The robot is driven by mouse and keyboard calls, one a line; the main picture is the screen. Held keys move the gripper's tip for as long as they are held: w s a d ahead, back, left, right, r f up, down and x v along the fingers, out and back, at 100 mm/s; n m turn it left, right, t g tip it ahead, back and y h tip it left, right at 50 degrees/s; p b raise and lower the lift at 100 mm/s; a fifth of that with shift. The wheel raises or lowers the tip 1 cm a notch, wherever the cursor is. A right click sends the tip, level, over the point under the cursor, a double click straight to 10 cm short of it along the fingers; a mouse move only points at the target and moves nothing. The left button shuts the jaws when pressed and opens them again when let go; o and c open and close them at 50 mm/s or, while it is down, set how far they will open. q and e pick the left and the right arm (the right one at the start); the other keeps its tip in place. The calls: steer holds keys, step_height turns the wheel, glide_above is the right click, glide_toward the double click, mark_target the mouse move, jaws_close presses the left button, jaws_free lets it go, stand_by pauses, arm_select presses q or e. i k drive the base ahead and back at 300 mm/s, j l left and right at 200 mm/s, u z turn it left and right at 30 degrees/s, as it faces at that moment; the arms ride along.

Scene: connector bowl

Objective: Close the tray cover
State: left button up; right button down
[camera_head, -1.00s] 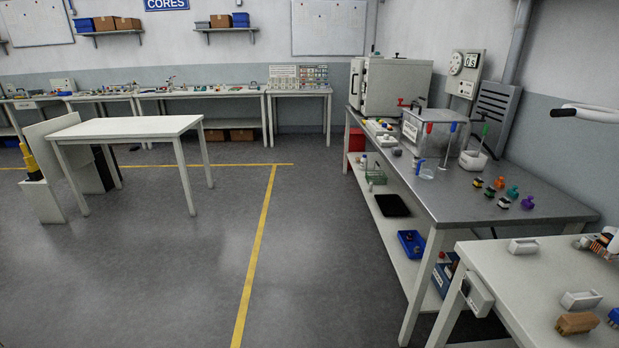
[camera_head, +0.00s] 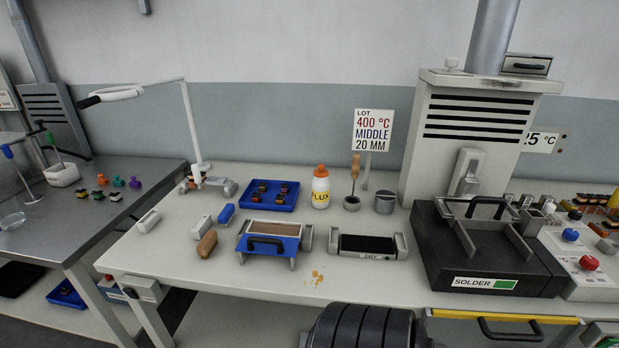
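A blue tray (camera_head: 288,247) with a black handle at its front and a brownish inside stands on the white bench, left of centre. To its right is a black tray (camera_head: 369,244) with a pale label and grey ends. A shallow blue tray (camera_head: 256,198) holding several small brown parts lies behind them. I cannot tell which tray the cover belongs to, and no separate cover is clearly seen. Neither of my grippers shows.
A black solder unit (camera_head: 440,262) with raised handles stands at the right. A flux bottle (camera_head: 321,190), a wood-handled tool (camera_head: 354,178) and a sign (camera_head: 372,130) stand behind the trays. A lamp arm (camera_head: 190,120) rises at the back left.

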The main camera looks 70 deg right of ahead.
mark_target(264, 245)
steer(key=z, duration=1.85)
